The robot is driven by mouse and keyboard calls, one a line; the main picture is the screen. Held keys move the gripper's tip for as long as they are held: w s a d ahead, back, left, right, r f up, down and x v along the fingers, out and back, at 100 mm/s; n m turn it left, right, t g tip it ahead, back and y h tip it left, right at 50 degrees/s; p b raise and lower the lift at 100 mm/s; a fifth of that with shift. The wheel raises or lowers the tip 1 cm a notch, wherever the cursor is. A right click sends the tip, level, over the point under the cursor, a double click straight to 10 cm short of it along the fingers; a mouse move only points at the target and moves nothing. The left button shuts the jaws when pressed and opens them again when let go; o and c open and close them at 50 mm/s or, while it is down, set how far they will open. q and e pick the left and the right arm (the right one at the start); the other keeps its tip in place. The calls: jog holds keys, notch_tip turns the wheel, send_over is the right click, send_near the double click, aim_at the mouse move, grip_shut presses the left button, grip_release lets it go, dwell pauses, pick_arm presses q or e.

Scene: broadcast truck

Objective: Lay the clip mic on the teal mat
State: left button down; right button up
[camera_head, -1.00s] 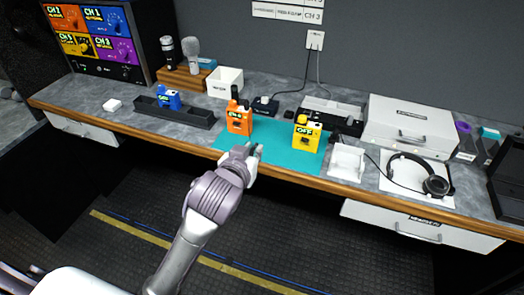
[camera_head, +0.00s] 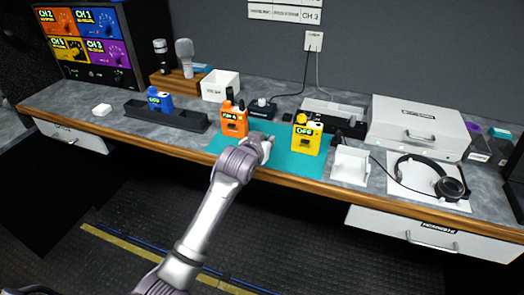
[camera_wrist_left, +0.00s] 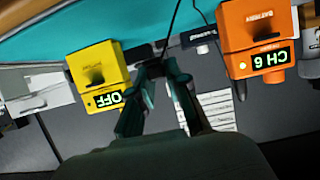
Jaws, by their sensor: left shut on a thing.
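The teal mat (camera_head: 282,165) lies on the bench near its front edge; part of it also shows in the left wrist view (camera_wrist_left: 130,28). My left gripper (camera_head: 267,143) is over the mat, between the orange and yellow packs. In the left wrist view its fingers (camera_wrist_left: 157,80) are closed around a small dark thing with a thin dark cable, which looks like the clip mic (camera_wrist_left: 154,69). The gripper hides it in the head view. I cannot tell whether it touches the mat. My right gripper is not in view.
An orange pack (camera_head: 234,121) marked CH 6 and a yellow pack (camera_head: 306,138) marked OFF stand on the mat, flanking the gripper. A white tray (camera_head: 350,166) and headphones (camera_head: 432,178) are to the right. A dark rack with a blue pack (camera_head: 160,100) is to the left.

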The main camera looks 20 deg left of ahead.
pick_arm(q)
jog(key=shift+a+f, duration=0.5)
jog(key=shift+a, duration=0.15)
jog(key=shift+f, duration=1.95)
jog(key=shift+f, duration=0.1)
jog(key=c, duration=1.1)
grip_release()
jog(key=shift+c, duration=0.2)
